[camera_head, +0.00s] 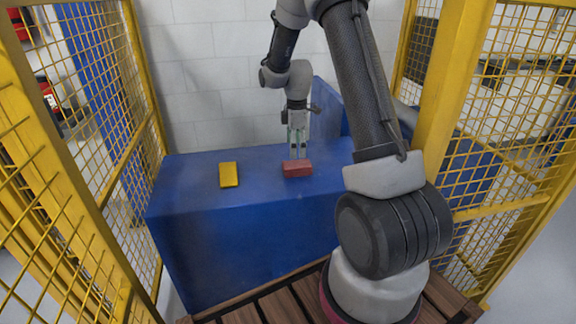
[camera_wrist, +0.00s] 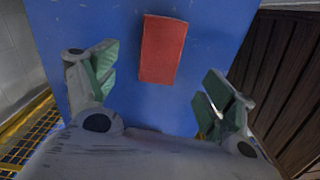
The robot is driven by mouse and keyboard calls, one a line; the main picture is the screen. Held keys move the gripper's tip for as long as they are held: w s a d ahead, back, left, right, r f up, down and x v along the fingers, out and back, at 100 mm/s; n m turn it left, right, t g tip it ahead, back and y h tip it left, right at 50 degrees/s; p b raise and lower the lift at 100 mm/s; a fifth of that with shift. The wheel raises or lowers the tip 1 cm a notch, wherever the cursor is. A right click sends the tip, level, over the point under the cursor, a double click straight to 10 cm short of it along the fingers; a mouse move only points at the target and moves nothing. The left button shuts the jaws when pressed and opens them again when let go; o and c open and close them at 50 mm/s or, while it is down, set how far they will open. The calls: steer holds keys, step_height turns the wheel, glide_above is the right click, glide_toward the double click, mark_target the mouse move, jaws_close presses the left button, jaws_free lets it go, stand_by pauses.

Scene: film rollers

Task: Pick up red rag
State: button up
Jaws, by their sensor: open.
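The red rag (camera_head: 297,169) is a flat, folded-looking block lying on the blue table top (camera_head: 260,180). In the wrist view the red rag (camera_wrist: 163,49) lies beyond my fingertips, roughly centred between them. My gripper (camera_head: 297,154) points down just above the red rag in the head view. In the wrist view my gripper (camera_wrist: 159,78) is open, with green-padded fingers spread and nothing between them. I cannot tell the exact gap between the fingertips and the rag.
A yellow rag-like block (camera_head: 228,175) lies on the table to the left of the red rag. Yellow mesh fencing (camera_head: 105,100) stands on the left and right. A white block wall (camera_head: 215,75) is behind the table. The table's front left is clear.

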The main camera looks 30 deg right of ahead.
mark_target(297, 164)
steer(key=shift+n, duration=0.4)
steer(key=shift+f+n, duration=0.15)
steer(key=shift+n, duration=0.15)
steer(key=f, duration=0.7)
steer(key=shift+d+f, duration=0.2)
steer(key=shift+f, duration=0.05)
steer(key=shift+c, duration=0.2)
steer(key=c, duration=1)
